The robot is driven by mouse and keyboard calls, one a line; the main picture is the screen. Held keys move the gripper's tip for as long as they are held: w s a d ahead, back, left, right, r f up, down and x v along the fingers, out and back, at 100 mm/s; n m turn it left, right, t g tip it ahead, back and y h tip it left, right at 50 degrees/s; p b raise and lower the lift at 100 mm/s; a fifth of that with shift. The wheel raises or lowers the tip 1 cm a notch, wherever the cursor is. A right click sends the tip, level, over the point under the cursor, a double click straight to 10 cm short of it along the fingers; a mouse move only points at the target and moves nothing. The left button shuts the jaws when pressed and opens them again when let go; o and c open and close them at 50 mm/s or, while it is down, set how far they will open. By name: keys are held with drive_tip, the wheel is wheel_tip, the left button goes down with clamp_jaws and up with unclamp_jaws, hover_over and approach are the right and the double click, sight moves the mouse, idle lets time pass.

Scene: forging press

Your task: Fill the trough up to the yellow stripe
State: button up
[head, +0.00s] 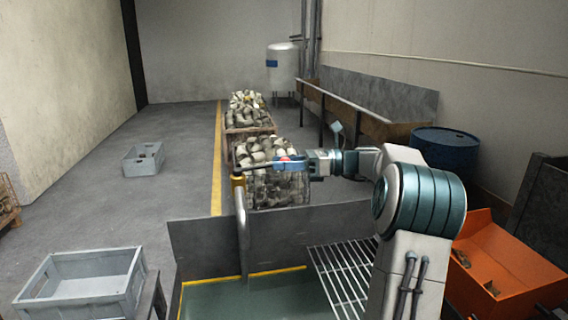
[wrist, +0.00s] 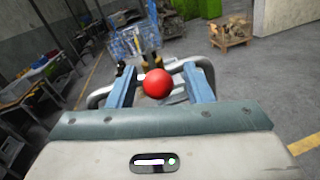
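The trough (head: 200,245) is a dark grey tank at the bottom of the head view, cut off by the frame edge. Greenish water (head: 240,302) lies in it, with its surface close below the yellow stripe (head: 265,273) on the inner wall. A grey pipe (head: 242,225) with a brass valve (head: 238,181) stands at the trough. A lever (head: 258,167) runs from the valve to a red ball knob (wrist: 157,83). My gripper (head: 289,163) is open around the knob. In the wrist view the knob sits between the blue fingers (wrist: 159,84), with a gap each side.
A white wire rack (head: 340,275) lies over the trough's right side. A grey crate (head: 85,280) stands at left and an orange bin (head: 500,260) at right. Baskets of metal pieces (head: 250,110) stand behind. The floor (head: 180,180) at left is mostly clear.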

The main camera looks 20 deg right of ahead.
drive_tip(key=v, duration=1.3)
drive_tip(key=shift+d, duration=0.4)
drive_tip(key=shift+f, duration=0.1)
